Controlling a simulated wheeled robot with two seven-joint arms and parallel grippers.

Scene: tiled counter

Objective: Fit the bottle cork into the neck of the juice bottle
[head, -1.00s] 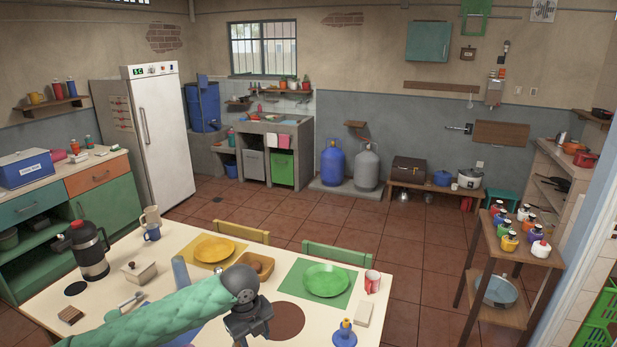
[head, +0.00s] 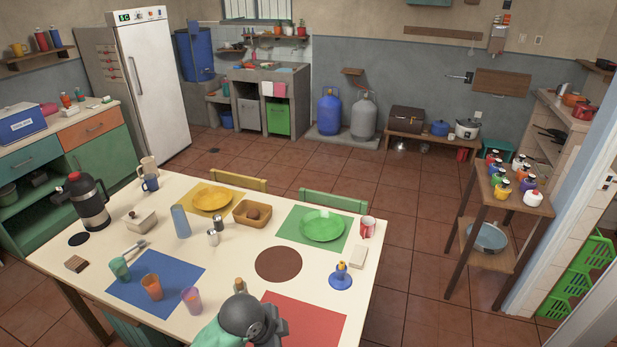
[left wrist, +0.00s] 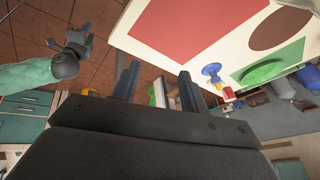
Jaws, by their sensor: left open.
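A narrow brownish-topped thing (head: 239,286) stands on the table just behind my left wrist in the head view. It may be the neck of the juice bottle, but its lower part is hidden. I cannot make out a separate cork. My left gripper (head: 280,330) is at the table's front edge, low in the head view, with its fingers mostly out of sight. In the left wrist view its two fingers (left wrist: 157,88) are apart with nothing between them. My right gripper (left wrist: 82,38) shows at the upper left there, over the floor; its jaws are unclear.
A red mat (head: 315,318) lies beside my left gripper. The table edge (head: 364,310) is close.

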